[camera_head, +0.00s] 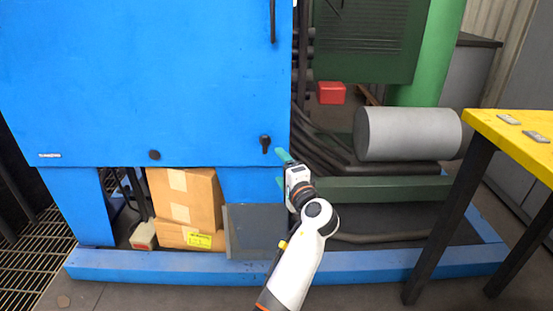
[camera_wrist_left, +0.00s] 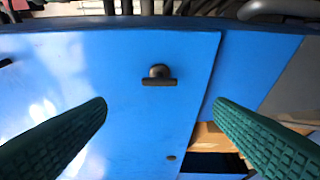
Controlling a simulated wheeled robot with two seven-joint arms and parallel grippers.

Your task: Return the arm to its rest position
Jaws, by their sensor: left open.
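My left arm reaches forward in the head view, and its gripper (camera_head: 280,168) is open and empty, with green fingers spread apart. The gripper is in front of the lower right edge of a blue cabinet (camera_head: 140,80). In the left wrist view the two green textured fingers (camera_wrist_left: 160,112) stand wide apart with nothing between them. Beyond them is the blue cabinet door with a black T-shaped handle (camera_wrist_left: 159,75). This handle also shows in the head view (camera_head: 265,143), just left of the upper finger. My right gripper is not seen.
Cardboard boxes (camera_head: 186,200) sit under the cabinet on the left. A grey cylinder (camera_head: 408,134) lies to the right of the gripper. A yellow-topped table (camera_head: 520,145) with dark legs stands at the right. A red box (camera_head: 331,93) is at the back. A blue base rail (camera_head: 160,268) runs along the floor.

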